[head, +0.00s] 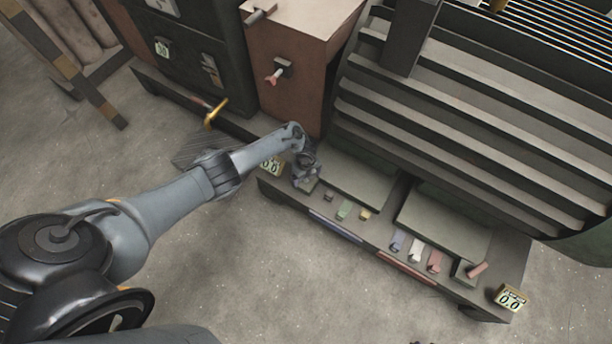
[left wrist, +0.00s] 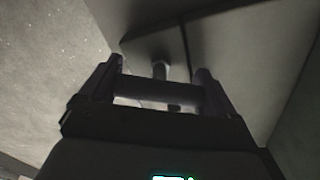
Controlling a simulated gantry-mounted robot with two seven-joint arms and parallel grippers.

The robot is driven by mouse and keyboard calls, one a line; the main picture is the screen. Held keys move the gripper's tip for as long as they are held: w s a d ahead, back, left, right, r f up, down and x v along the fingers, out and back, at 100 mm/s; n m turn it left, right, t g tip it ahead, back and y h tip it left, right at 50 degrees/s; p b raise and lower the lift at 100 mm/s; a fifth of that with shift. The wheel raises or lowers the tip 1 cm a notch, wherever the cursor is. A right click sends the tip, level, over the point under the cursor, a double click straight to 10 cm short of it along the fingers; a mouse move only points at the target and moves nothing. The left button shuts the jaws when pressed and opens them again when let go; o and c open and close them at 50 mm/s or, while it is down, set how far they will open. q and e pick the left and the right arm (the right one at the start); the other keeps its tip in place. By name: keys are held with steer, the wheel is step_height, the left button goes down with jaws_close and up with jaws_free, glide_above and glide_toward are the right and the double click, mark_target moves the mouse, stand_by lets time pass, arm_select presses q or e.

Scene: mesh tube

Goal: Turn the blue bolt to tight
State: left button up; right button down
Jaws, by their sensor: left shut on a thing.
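A small blue-grey piece (head: 398,240) lies apart on the bench, right of the middle. A blue strip (head: 335,227) marks the bench's left front edge. My right gripper is not in view.
The bench (head: 380,250) holds several small coloured pieces and a red bolt (head: 476,269) in a block at its right end. The left display (head: 270,165) and right display (head: 510,298) read 0.0. A slatted machine (head: 460,140) and brown cabinet (head: 300,90) stand behind. The front floor is clear.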

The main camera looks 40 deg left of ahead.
arm_select(q)
steer(key=shift+m, duration=0.4)
steer(key=o, duration=0.8)
steer(key=shift+r+p, duration=0.5)
steer(key=shift+r, duration=0.2)
step_height(320, 180, up, 9)
steer(key=p, duration=0.6)
steer(key=shift+r+p, duration=0.2)
steer(key=shift+p, duration=0.2)
steer(key=shift+s, duration=0.1)
